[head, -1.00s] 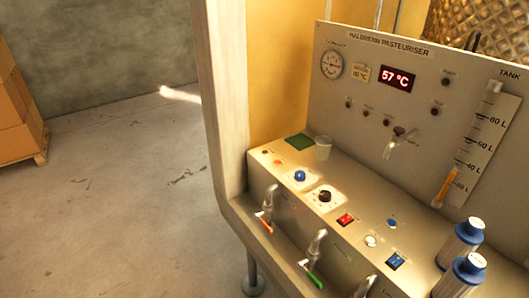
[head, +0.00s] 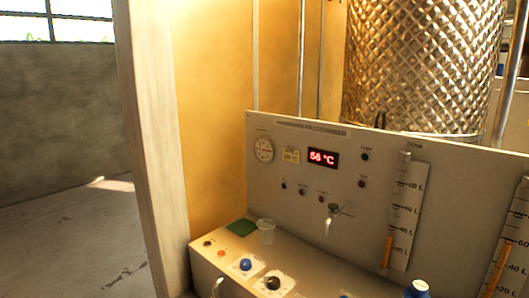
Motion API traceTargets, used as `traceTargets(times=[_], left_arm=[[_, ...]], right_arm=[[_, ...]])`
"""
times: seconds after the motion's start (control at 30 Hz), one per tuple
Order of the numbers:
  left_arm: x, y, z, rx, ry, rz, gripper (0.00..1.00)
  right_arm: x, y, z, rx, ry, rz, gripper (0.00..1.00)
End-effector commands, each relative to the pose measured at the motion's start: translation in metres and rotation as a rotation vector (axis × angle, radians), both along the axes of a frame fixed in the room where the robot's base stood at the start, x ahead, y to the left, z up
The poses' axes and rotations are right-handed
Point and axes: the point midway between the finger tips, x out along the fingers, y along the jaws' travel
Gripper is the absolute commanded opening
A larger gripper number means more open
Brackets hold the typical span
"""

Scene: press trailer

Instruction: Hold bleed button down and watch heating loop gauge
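A round dial gauge (head: 263,150) is at the upper left of the grey upright panel (head: 285,209). Its label and needle are too small to read, so I cannot confirm it is the heating loop gauge. On the sloping console below, a domed blue button (head: 246,264) sits on a pale plate. A small red button (head: 221,252) and a dark one (head: 207,243) are to its left. No label tells me which is the bleed button. Neither of my grippers is in view.
A red display (head: 323,158) reads 56 °C. A black knob (head: 273,283), a clear cup (head: 266,232) and a green pad (head: 241,227) are on the console. A tap (head: 333,216) juts from the panel. A pale post (head: 152,150) stands at left; open floor lies beyond.

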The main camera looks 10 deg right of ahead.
Motion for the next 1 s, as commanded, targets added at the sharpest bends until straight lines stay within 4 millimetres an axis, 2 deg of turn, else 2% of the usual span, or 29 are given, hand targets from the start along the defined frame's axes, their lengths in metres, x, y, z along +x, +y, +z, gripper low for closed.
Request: traceTargets(times=[0.03,0.23,1.0], left_arm=[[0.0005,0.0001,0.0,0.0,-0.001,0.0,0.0],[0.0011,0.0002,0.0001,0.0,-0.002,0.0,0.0],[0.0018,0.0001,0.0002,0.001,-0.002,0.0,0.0]], right_arm=[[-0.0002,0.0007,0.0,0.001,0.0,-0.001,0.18],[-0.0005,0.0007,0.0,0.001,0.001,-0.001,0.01],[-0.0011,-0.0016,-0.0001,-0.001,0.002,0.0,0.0]])
